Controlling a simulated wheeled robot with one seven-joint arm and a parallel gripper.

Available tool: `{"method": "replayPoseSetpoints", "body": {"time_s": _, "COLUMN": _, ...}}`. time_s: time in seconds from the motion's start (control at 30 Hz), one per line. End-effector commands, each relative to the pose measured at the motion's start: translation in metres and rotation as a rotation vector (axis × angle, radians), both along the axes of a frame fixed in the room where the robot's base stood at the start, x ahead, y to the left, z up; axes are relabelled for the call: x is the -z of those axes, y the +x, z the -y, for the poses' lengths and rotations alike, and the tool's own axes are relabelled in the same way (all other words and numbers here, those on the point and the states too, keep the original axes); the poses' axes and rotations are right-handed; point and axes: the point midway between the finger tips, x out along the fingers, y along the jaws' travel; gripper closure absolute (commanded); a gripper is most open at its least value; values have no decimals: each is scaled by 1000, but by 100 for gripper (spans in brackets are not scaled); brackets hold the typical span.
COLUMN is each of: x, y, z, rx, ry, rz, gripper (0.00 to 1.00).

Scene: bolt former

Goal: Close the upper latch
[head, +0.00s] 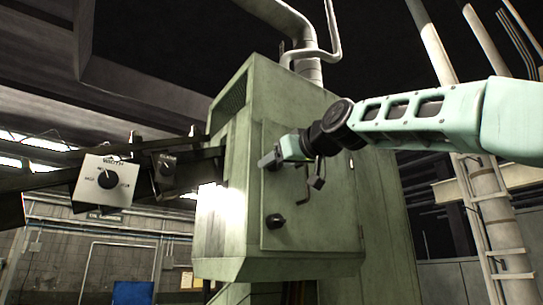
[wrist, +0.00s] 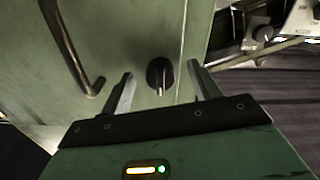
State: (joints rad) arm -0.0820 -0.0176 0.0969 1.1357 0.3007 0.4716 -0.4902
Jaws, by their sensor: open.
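The green machine cabinet has a door panel (head: 310,210) on its side. In the wrist view a black latch knob (wrist: 159,74) with a light, narrow grip sits on the green panel, between and just beyond the two fingertips. This is probably the upper latch. My gripper (wrist: 163,90) is open, with one finger on each side of the knob and nothing held. In the head view my gripper (head: 270,159) is at the door's upper left edge and hides the upper latch. The lower latch (head: 275,221) is a black knob below it on the same edge.
A dark bar handle (wrist: 80,55) stands out from the door left of the fingers in the wrist view; it also shows below my wrist in the head view (head: 317,175). A grey control box with a dial (head: 106,182) hangs at left.

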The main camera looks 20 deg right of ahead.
Motion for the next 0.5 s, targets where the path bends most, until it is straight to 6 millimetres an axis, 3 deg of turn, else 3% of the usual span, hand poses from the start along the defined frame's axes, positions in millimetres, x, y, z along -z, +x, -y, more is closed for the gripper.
{"method": "replayPoseSetpoints", "body": {"time_s": 0.13, "x": -9, "y": -1, "z": 1, "rx": 3, "ry": 269, "rz": -88, "gripper": 38}}
{"method": "replayPoseSetpoints", "body": {"time_s": 0.2, "x": 0, "y": -1, "z": 0, "rx": 1, "ry": 358, "rz": -114, "gripper": 38}}
{"method": "replayPoseSetpoints", "body": {"time_s": 0.5, "x": 0, "y": -1, "z": 0, "rx": 0, "ry": 650, "rz": -210, "gripper": 38}}
